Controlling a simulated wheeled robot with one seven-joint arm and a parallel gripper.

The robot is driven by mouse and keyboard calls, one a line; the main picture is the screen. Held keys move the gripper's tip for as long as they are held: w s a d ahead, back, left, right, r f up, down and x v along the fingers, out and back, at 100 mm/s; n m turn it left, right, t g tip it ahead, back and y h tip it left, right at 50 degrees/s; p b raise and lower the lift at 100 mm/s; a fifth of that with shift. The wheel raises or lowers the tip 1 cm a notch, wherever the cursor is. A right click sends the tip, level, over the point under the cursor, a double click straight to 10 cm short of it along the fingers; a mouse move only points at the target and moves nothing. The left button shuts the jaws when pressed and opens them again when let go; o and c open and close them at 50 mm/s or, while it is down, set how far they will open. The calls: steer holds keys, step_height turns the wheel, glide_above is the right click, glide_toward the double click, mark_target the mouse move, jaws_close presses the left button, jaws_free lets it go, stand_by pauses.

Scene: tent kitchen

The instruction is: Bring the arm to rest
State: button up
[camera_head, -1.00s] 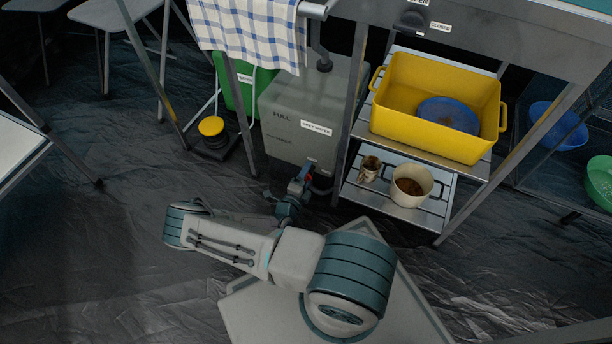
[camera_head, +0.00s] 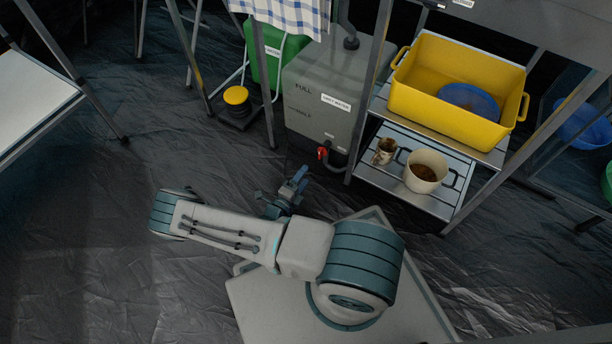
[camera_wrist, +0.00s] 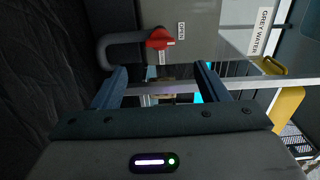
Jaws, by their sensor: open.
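My arm is folded low in the head view, and my gripper (camera_head: 292,186) is at its far end, in front of the grey water tank (camera_head: 316,100). In the wrist view my gripper (camera_wrist: 162,82) has its two blue fingers spread apart with nothing held between them. The tank's red tap handle (camera_head: 322,153) is a little beyond the fingers, apart from them. The red handle also shows in the wrist view (camera_wrist: 160,39), on a grey pipe beside a label reading OPEN.
A metal rack right of the tank holds a yellow tub (camera_head: 450,104) with a blue bowl (camera_head: 470,100), and below it a cream pot (camera_head: 425,172) and a small stained cup (camera_head: 385,151). A yellow-topped foot pump (camera_head: 237,96) stands left. The dark floor at left is open.

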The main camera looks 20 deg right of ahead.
steer(key=shift+a, duration=0.15)
stand_by(0.3)
steer(key=s+a+r+m+g+y+p, duration=0.1)
steer(key=s+r+m+g+y+p, duration=0.35)
steer(key=r+m+p, duration=1.25)
steer(key=w+a+r+m+g+y+p, duration=0.15)
steer(key=r+m+g+p, duration=0.45)
steer(key=r, duration=2.1)
steer(key=s+a+r+m+t+y+p, duration=0.1)
steer(key=s+r+m+y+p, duration=0.2)
steer(key=r, duration=1.1)
steer(key=s+a+r+m+t+y+p, duration=0.1)
steer(key=s+a+r+m+y+p, duration=0.1)
steer(key=s+r+m+p, duration=0.3)
steer(key=s+a+r+m+t+y+p, duration=0.1)
steer(key=s+r+m+y+p, duration=0.3)
steer(key=r+m+p, duration=0.7)
step_height(320, 180, up, 14)
steer(key=shift+s+a+f+m, duration=0.25)
steer(key=shift+s+a+m, duration=0.2)
steer(key=shift+s+m, duration=0.15)
